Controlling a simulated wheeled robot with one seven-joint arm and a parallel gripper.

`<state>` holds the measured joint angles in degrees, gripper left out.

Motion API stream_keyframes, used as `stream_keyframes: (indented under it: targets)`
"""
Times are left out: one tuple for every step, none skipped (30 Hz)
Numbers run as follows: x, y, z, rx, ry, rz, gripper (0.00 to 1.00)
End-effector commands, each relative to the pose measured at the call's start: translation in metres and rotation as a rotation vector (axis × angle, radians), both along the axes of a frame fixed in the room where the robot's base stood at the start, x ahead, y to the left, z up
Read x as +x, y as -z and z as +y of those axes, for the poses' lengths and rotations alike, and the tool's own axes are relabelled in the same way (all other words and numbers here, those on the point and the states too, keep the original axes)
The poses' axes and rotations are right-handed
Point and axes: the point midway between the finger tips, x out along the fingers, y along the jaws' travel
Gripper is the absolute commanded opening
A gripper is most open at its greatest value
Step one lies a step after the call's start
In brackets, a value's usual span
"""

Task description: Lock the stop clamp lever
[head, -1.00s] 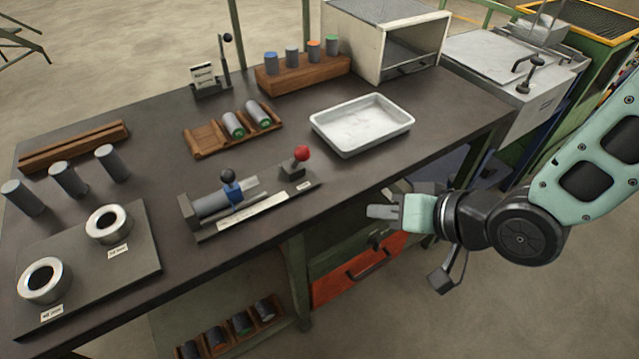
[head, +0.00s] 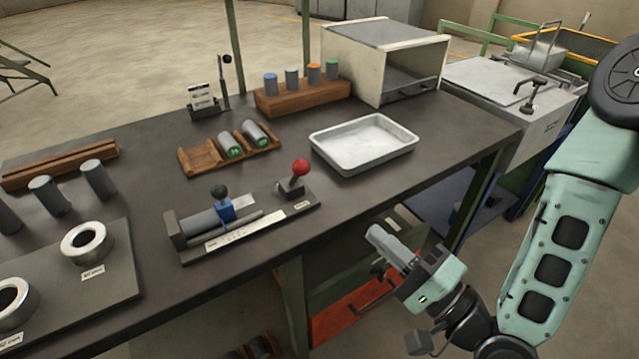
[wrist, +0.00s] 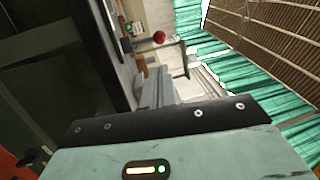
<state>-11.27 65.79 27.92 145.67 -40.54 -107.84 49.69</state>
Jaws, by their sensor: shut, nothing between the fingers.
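A length-stop fixture (head: 215,250) lies along the front edge of the bench. A blue clamp block (head: 224,208) with a black ball knob sits on it, beside a grey cylinder (head: 197,225). At its right end a short lever with a red ball (head: 300,168) stands up from a dark base, leaning slightly. The labels are too small to read, so I cannot tell which is the stop clamp lever. My gripper (head: 372,232) is shut and empty, off the bench's front edge, right of and apart from the fixture. The red ball also shows beyond my fingers in the wrist view (wrist: 159,38).
A white tray (head: 335,158) stands behind and right of the red ball. A wooden cradle (head: 190,163) holding two cylinders is behind the fixture. A red drawer (head: 350,310) sits below the bench edge near my gripper. Air beside the bench front is open.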

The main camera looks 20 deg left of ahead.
Motion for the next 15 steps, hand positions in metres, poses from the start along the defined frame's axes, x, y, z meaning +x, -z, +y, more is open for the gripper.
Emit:
stream_keyframes:
  targets:
    - [0.0, 0.001, 0.001, 0.0, 0.0, -0.001, 0.0]
    - [0.001, 0.001, 0.001, 0.0, -0.001, -0.002, 0.0]
    - [0.001, 0.002, 0.002, 0.001, -0.001, -0.003, 0.0]
    - [0.002, 0.002, 0.003, 0.001, -0.001, -0.003, 0.0]
    - [0.003, 0.002, 0.004, 0.002, -0.001, -0.003, 0.0]
    - [0.004, 0.003, 0.005, 0.002, 0.001, -0.005, 0.0]
    - [0.005, 0.003, 0.007, 0.001, 0.0, -0.006, 0.0]
    - [0.006, 0.003, 0.008, 0.001, -0.001, -0.007, 0.0]
    - [0.007, 0.004, 0.01, 0.002, 0.0, -0.007, 0.0]
    - [0.008, 0.003, 0.012, 0.001, 0.0, -0.008, 0.0]
    - [0.009, 0.003, 0.013, 0.0, 0.0, -0.007, 0.0]
    - [0.01, 0.003, 0.016, 0.001, -0.001, -0.008, 0.0]
    - [0.01, 0.003, 0.017, 0.001, 0.0, -0.006, 0.0]
    - [0.011, 0.002, 0.019, 0.0, -0.001, -0.007, 0.0]
    - [0.011, 0.002, 0.021, 0.001, -0.001, -0.007, 0.0]
